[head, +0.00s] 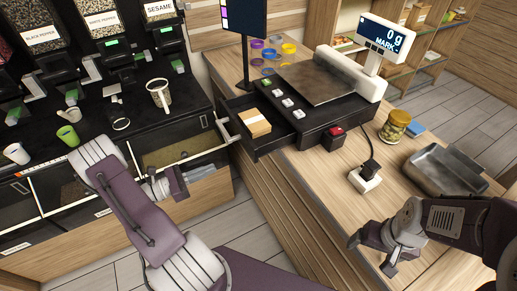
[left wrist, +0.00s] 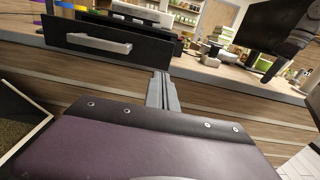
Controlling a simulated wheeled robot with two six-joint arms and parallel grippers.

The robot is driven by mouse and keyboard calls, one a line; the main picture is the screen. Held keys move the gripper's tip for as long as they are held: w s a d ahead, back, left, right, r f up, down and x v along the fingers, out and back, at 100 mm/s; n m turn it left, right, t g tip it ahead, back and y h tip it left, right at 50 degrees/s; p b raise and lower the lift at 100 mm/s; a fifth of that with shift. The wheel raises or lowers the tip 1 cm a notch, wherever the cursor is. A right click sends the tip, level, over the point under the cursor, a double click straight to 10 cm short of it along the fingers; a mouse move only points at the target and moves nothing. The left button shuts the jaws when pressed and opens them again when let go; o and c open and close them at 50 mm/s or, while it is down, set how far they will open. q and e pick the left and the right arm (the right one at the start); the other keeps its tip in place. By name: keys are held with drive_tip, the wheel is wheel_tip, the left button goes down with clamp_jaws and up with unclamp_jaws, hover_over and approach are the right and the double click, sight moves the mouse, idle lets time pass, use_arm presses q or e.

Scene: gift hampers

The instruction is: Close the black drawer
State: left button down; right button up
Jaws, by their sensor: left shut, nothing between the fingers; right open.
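The black drawer (head: 236,106) stands pulled out to the left from under the scale unit on the wooden counter, with a tan box (head: 254,123) inside. Its pale handle (head: 224,128) is on the left-facing front. In the left wrist view the black drawer front (left wrist: 130,50) and grey handle (left wrist: 99,43) show at upper left. My left gripper (head: 208,172) is shut and empty, below and left of the drawer front, apart from it. Its fingers (left wrist: 163,92) point toward the counter side in the wrist view. My right gripper (head: 372,254) is open and empty over the counter's front right.
The scale (head: 318,82) sits beside the drawer. A jar (head: 395,126), a metal tray (head: 445,170) and a white power socket (head: 364,180) stand on the counter at right.

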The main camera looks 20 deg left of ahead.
sight(251, 153)
use_arm(q)
drive_tip(key=x, duration=1.1)
drive_tip(key=shift+w+d, duration=0.15)
drive_tip(key=shift+d, duration=0.25)
drive_tip(key=shift+w+d, duration=0.4)
drive_tip(key=shift+w, duration=0.15)
use_arm(e)
drive_tip(key=shift+s+a+r, duration=0.25)
drive_tip(key=shift+s+r, duration=0.15)
drive_tip(key=shift+s, duration=0.05)
use_arm(q)
drive_tip(key=shift+s, duration=0.1)
